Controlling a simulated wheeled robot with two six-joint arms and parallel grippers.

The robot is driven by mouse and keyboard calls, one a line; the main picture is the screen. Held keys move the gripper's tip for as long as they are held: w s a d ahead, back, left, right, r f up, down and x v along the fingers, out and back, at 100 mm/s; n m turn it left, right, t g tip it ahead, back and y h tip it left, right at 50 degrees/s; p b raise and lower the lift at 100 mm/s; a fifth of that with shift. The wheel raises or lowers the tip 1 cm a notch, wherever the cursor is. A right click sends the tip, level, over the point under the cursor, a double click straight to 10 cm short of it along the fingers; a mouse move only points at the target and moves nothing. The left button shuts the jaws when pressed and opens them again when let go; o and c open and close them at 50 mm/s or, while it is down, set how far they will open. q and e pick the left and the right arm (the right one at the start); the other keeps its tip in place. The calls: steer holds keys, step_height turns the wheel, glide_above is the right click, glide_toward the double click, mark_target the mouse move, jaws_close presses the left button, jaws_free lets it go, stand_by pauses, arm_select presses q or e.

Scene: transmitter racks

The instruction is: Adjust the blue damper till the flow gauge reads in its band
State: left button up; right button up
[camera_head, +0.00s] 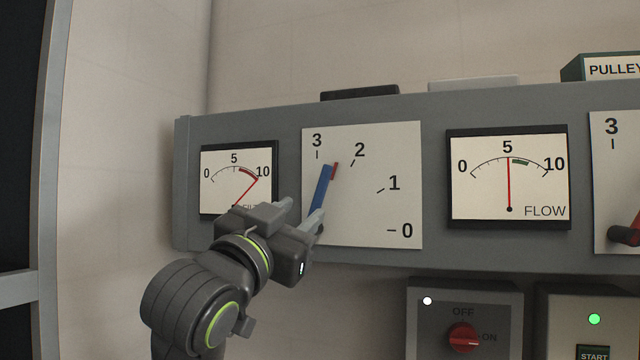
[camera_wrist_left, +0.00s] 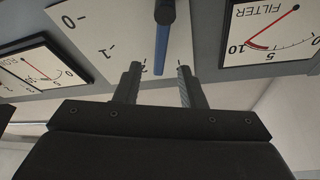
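The blue damper (camera_head: 321,189) is a lever on a white dial plate (camera_head: 375,215) marked 0 to 3; it points between 3 and 2, nearer 3. In the left wrist view the blue damper (camera_wrist_left: 162,48) has its free end between the finger tips, with gaps on both sides. My left gripper (camera_head: 305,207) is open around the lever's lower part as seen from the head; contact is not visible. The flow gauge (camera_head: 492,190) has its red needle at about 5, just left of the green band. My right gripper is not in view.
The filter gauge (camera_head: 222,190) at left has its needle near 10, at the red band. A second dial with a red handle (camera_head: 627,236) is at the right edge. Below are a red OFF/ON switch (camera_head: 463,337) and a START box (camera_head: 594,350) with a green light.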

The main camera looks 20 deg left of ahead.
mark_target(318, 197)
arm_select(q)
steer(key=p+x, duration=0.2)
steer(key=x, duration=0.6)
steer(key=shift+p, duration=0.3)
jaws_close()
